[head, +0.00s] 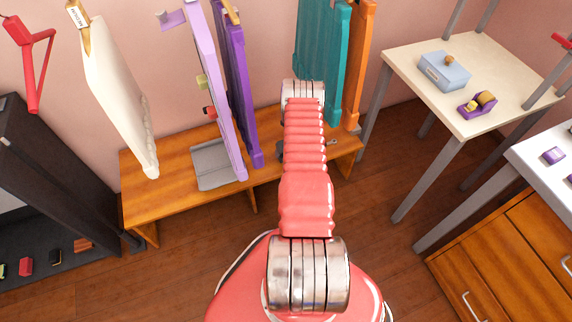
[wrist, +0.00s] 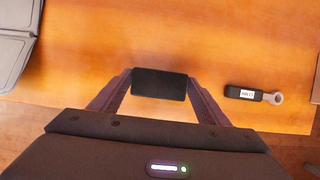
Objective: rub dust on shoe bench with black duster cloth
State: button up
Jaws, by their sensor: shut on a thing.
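The shoe bench (head: 160,198) is a low orange-brown wooden bench against the pink wall in the head view. Its top (wrist: 100,60) fills most of the wrist view. My gripper (wrist: 160,88) is over the bench top near its front edge. It is shut on the black duster cloth (wrist: 160,83), a small dark block between the two fingers. I cannot tell whether the cloth touches the wood. My arm hides the gripper and cloth in the head view. I can make out no clear dust patch.
A black labelled tag with a grey ring (wrist: 253,95) lies right of the cloth. A grey folded panel (head: 212,165) lies on the bench's left part. Purple (head: 238,90), teal (head: 318,55) and orange (head: 358,60) hanging pieces stand over the bench. A cream table (head: 470,110) is at right.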

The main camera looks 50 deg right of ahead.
jog(key=shift+r, duration=0.1)
jog(key=shift+r, duration=1.85)
jog(key=shift+s, duration=0.1)
